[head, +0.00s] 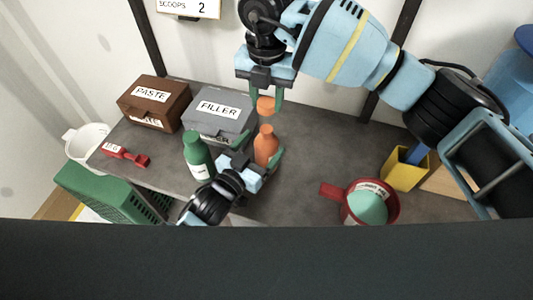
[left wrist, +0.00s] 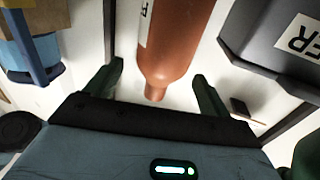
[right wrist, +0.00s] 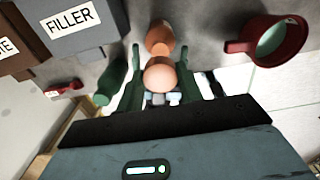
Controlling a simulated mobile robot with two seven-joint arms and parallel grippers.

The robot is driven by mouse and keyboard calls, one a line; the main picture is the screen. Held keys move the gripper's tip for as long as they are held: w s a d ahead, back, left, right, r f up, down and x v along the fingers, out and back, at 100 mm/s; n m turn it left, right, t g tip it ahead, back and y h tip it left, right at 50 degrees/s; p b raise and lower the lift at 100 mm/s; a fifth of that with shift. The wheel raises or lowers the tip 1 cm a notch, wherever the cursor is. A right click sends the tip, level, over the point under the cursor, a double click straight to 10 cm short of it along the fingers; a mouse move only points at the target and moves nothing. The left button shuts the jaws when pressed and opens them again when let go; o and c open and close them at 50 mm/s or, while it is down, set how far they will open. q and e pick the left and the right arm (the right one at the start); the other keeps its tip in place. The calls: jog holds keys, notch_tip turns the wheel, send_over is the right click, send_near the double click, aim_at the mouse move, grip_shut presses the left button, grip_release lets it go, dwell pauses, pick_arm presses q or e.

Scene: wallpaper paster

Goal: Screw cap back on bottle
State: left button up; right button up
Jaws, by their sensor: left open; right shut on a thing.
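An orange bottle (head: 266,148) stands upright on the grey table; its neck shows uncapped in the left wrist view (left wrist: 165,60). My right gripper (head: 265,98) is shut on the orange cap (head: 265,105) and holds it above the bottle, with a gap between them. In the right wrist view the round cap (right wrist: 160,75) sits between the fingers, with the bottle (right wrist: 160,38) beyond it. My left gripper (head: 254,158) is open, low at the front of the bottle. Its fingers (left wrist: 158,85) stand on both sides of the bottle with gaps.
A green bottle (head: 197,158) stands close left of my left gripper. A grey FILLER box (head: 218,114) and a brown PASTE box (head: 153,104) are behind. A red-handled pot (head: 392,208) and a yellow container (head: 403,172) stand right. The table between bottle and pot is clear.

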aim_at(266, 128)
pick_arm(q)
jog(key=shift+x, duration=1.25)
jog(key=c, duration=1.5)
pick_arm(e)
jog(key=shift+f, duration=2.55)
jog(key=shift+f, duration=0.1)
jog(key=shift+f, duration=0.8)
jog(key=shift+f, duration=0.55)
